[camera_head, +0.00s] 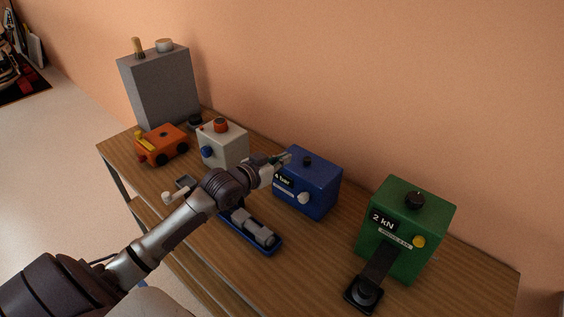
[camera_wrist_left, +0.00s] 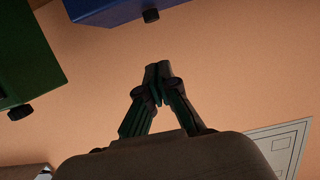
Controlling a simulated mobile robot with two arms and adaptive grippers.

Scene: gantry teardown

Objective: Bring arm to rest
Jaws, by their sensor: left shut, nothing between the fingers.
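My left arm comes in from the lower left of the head view and reaches over the wooden bench. My left gripper (camera_head: 284,157) is at the near upper-left side of the blue box, in front of it in the picture. In the left wrist view the two fingers (camera_wrist_left: 158,72) meet at their tips, shut with nothing between them. Whether the gripper touches the blue box cannot be told. My right gripper is in neither view.
On the bench (camera_head: 315,255) stand a grey box (camera_head: 160,88), an orange device (camera_head: 162,146), a white box (camera_head: 222,150), a blue box (camera_head: 312,185) and a green box (camera_head: 408,225). A blue tray (camera_head: 265,249) with grey parts lies below the arm.

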